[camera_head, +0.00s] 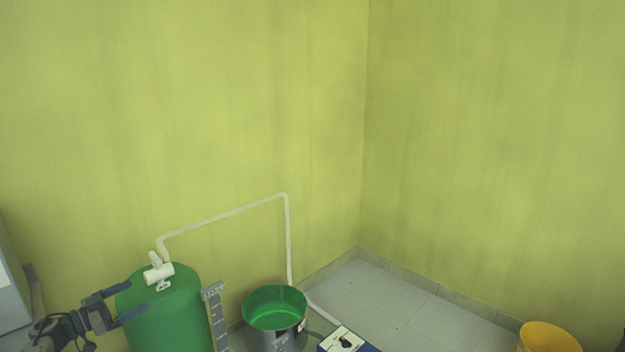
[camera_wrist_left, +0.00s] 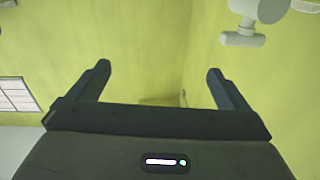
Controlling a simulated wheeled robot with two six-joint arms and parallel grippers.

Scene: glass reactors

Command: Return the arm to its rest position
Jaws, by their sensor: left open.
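My left gripper (camera_head: 126,302) comes in from the lower left in the head view. Its two fingers are spread apart and lie in front of or close to the left side of a green tank (camera_head: 172,318); I cannot tell whether they touch it. In the left wrist view the gripper (camera_wrist_left: 160,88) is open, with nothing between its fingers and the yellow-green wall behind. A white valve fitting (camera_head: 158,273) sits on top of the tank, to the right of the gripper. A white fitting also shows at the top right of the left wrist view (camera_wrist_left: 243,38). My right gripper is not in view.
A white pipe (camera_head: 225,214) runs from the tank's top along the wall and down. A green-lined bucket (camera_head: 275,308) stands right of the tank, near a blue and white box (camera_head: 347,341). A yellow bucket (camera_head: 548,337) is at the lower right. Tiled floor (camera_head: 400,305) is clear between.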

